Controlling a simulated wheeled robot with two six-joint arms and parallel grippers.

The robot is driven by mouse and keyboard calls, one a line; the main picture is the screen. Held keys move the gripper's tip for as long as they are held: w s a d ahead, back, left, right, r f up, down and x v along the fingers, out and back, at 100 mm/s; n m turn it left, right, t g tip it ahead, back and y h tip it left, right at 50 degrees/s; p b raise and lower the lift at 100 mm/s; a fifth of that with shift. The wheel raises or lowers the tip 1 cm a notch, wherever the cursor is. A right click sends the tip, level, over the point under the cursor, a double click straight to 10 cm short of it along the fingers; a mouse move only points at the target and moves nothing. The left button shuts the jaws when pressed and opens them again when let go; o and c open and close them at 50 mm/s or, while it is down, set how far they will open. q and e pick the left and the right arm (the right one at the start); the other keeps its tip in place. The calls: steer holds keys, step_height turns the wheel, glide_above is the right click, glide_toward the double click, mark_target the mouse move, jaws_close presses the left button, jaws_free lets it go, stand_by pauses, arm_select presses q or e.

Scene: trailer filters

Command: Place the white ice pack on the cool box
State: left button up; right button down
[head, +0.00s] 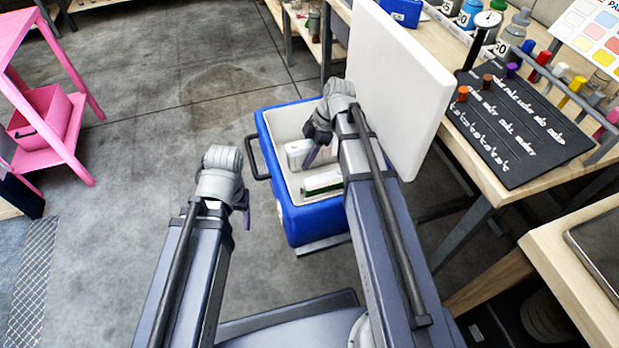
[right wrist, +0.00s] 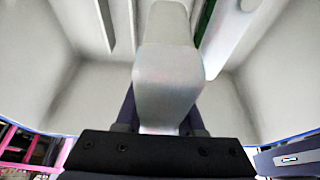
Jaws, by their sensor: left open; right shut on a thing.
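I cannot tell whether the pack touches the floor of the box. My left gripper (head: 247,208) is open and empty, left of the box, partly hidden by its own wrist.
A white and green item (head: 322,184) lies in the box. The white lid (head: 392,85) stands upright at its right. A pink rack (head: 50,120) stands left; floor between is clear.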

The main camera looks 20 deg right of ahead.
steer(key=b, duration=0.3)
glide_above(302, 182)
steer(key=d, duration=0.1)
steer(key=f, duration=0.4)
steer(key=shift+d+f, duration=0.2)
steer(key=shift+f, duration=0.05)
steer(key=shift+b, duration=0.3)
step_height(302, 182, down, 4)
steer(key=b, duration=0.3)
steer(key=shift+r, duration=0.15)
steer(key=shift+b, duration=0.4)
steer(key=c, duration=0.5)
jaws_free()
steer(key=shift+d+r+p, duration=0.1)
steer(key=shift+r+p, duration=0.3)
steer(key=shift+p, duration=0.15)
steer(key=p+v, duration=1)
steer(key=v, duration=0.1)
steer(key=shift+d+r, duration=0.1)
steer(key=shift+d, duration=0.05)
